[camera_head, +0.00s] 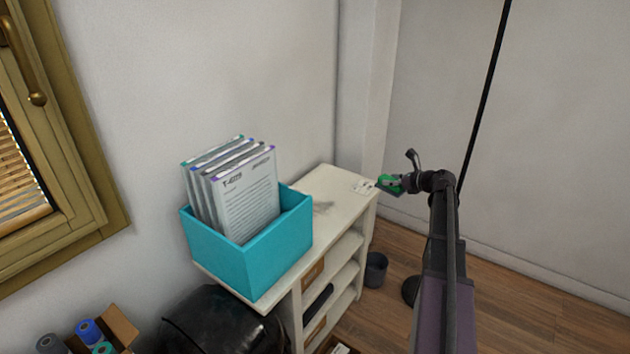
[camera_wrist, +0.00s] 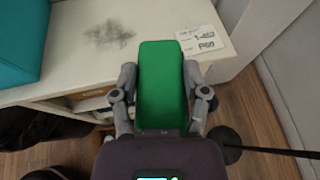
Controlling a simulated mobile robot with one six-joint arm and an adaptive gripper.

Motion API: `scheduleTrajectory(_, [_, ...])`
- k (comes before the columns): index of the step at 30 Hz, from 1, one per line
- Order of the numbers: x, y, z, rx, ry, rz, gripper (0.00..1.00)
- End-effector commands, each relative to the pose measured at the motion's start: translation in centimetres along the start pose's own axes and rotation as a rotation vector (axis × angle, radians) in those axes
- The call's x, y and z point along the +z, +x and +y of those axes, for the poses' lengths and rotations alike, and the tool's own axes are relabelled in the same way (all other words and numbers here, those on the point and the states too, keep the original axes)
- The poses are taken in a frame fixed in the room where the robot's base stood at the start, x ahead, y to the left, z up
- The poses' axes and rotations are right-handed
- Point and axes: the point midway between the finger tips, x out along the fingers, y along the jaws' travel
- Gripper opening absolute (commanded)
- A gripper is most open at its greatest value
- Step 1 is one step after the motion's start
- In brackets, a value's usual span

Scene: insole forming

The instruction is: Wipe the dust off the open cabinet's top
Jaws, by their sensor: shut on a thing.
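The open cabinet (camera_head: 330,190) is white with open shelves, and its top also shows in the wrist view (camera_wrist: 70,70). A grey dust smudge (camera_wrist: 108,34) lies on the top, left of my gripper in the wrist view. It shows faintly in the head view (camera_head: 322,207), right of the teal box. My gripper (camera_head: 388,183) is at the cabinet's right end. In the wrist view my gripper (camera_wrist: 162,85) is shut on a green block-shaped wiper (camera_wrist: 161,65). I cannot tell whether the wiper touches the top.
A teal box (camera_head: 245,255) of upright documents stands on the cabinet's left part. A white label card (camera_wrist: 204,40) lies at the right end, beside the wiper. A dark bin (camera_head: 376,270) stands on the floor beside the cabinet. A black bag (camera_head: 222,318) sits in front.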

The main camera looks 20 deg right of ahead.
Motion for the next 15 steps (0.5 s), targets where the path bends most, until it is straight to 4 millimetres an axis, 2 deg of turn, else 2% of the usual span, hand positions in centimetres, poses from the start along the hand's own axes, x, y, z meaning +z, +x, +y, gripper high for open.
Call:
scheduleTrajectory(1, [1.7,-0.7,0.0,0.0,0.0,0.0,0.19])
scheduleTrajectory(15, [9.0,-3.7,0.0,0.0,0.0,0.0,0.19])
